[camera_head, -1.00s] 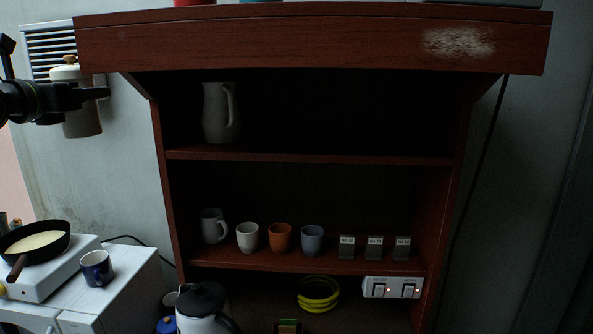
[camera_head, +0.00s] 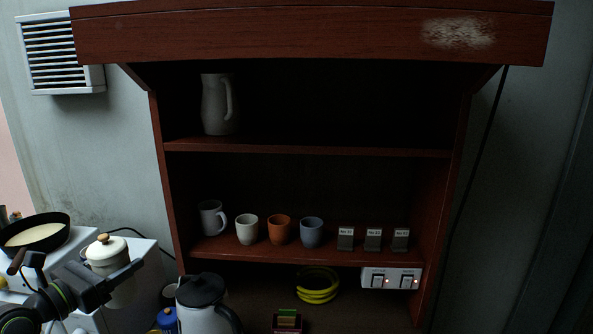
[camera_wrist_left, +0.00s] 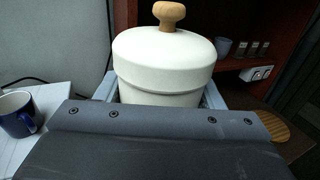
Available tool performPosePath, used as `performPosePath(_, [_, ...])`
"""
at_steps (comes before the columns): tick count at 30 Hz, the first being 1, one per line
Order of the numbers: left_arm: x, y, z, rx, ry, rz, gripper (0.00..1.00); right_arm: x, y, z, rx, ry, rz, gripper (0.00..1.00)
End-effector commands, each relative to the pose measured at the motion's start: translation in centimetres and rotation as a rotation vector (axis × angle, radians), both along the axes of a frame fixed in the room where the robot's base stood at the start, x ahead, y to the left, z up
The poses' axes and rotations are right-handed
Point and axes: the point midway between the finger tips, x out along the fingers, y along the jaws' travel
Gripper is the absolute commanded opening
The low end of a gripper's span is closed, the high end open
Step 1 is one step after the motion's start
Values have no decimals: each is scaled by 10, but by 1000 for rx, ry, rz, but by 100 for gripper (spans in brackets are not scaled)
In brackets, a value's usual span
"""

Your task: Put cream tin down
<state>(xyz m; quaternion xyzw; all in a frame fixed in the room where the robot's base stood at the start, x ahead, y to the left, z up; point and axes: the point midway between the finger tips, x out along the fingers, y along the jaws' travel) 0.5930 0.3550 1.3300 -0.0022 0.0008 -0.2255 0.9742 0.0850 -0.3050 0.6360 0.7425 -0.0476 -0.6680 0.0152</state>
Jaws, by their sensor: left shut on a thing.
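The cream tin (camera_head: 107,250) has a pale lid with a round wooden knob. It is upright in my left gripper (camera_head: 112,284), which is shut on it, at the lower left of the head view. In the left wrist view the cream tin (camera_wrist_left: 163,62) fills the upper middle, and its lower part is hidden behind my gripper (camera_wrist_left: 160,100). In the head view the tin is in front of the white cabinet (camera_head: 148,290); I cannot tell whether its base touches anything. My right gripper is not in view.
A black pan (camera_head: 40,232) sits at the far left. A dark blue mug (camera_wrist_left: 18,114) stands on the white top, left of the tin. A kettle (camera_head: 205,300) stands right of the cabinet. The wooden shelf (camera_head: 300,258) holds several cups. The upper shelf right of the jug (camera_head: 217,105) is clear.

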Motion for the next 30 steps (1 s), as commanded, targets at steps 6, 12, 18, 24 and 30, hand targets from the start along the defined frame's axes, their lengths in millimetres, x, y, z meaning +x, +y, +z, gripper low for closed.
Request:
performPosePath(6, [-47, -18, -50, -5, 6, -78, 37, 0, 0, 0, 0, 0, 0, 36])
performPosePath(12, [-91, -35, -83, -4, 7, -144, 37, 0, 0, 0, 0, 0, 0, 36])
performPosePath(18, [-140, -54, -108, -5, 7, -209, 37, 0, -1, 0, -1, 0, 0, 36])
performPosePath(24, [-184, -71, -122, -2, 5, -261, 37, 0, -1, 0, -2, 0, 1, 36])
performPosePath(30, [-184, -84, -122, -1, -5, -234, 37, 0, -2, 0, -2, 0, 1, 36])
